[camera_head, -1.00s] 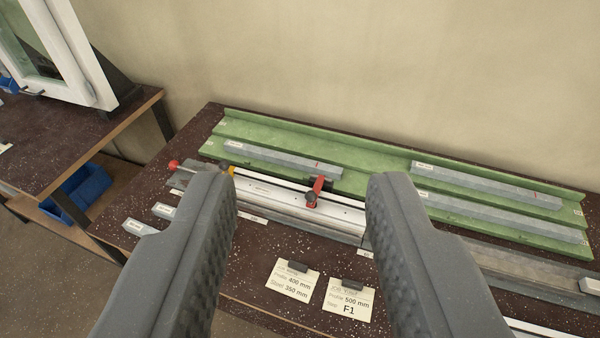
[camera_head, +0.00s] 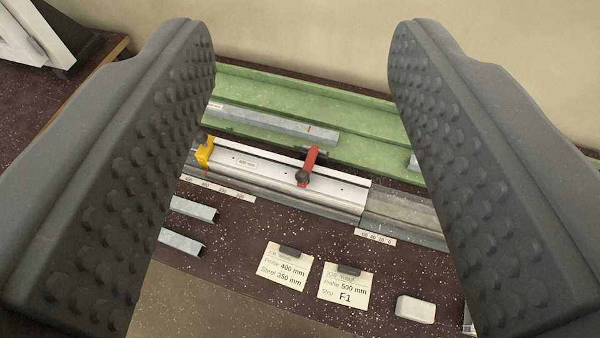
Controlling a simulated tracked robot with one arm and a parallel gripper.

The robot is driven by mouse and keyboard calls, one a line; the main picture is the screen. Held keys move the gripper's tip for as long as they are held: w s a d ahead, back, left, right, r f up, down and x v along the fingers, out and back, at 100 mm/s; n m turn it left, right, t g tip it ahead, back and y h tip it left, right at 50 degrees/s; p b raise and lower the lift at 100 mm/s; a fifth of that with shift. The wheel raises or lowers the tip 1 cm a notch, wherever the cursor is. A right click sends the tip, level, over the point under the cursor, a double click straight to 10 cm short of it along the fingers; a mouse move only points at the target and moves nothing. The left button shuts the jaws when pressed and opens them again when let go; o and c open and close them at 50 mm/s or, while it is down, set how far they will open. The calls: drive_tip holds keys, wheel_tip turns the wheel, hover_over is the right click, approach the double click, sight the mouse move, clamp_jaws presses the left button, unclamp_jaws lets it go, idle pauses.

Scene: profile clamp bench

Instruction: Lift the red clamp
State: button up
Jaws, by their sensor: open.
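The red clamp (camera_head: 309,166) is a narrow red lever with a dark round knob at its near end. It lies across the white profile (camera_head: 265,170) on the bench, near the middle of the view. My gripper (camera_head: 305,45) is open, with one dark studded finger on each side of the view. The clamp shows in the gap between the fingers, and neither finger touches it. The fingers hide parts of the bench on the left and right.
A green rack (camera_head: 345,143) with grey steel bars (camera_head: 275,122) stands behind the profile. A yellow stop (camera_head: 205,152) sits at its left. Two job cards (camera_head: 284,268), short grey pieces (camera_head: 182,242) and a white block (camera_head: 415,309) lie in front. A wall rises behind.

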drive_tip(key=w+f+m+g+p, duration=0.1)
drive_tip(key=w+f+g+p, duration=0.3)
drive_tip(key=w, duration=0.6)
drive_tip(key=m+g+p, duration=0.5)
drive_tip(key=g+p, duration=0.6)
drive_tip(key=p, duration=0.1)
hover_over(302, 172)
wheel_tip(302, 172, down, 32)
wheel_tip(302, 172, down, 14)
drive_tip(key=shift+r+p, duration=0.1)
drive_tip(key=shift+p, duration=0.8)
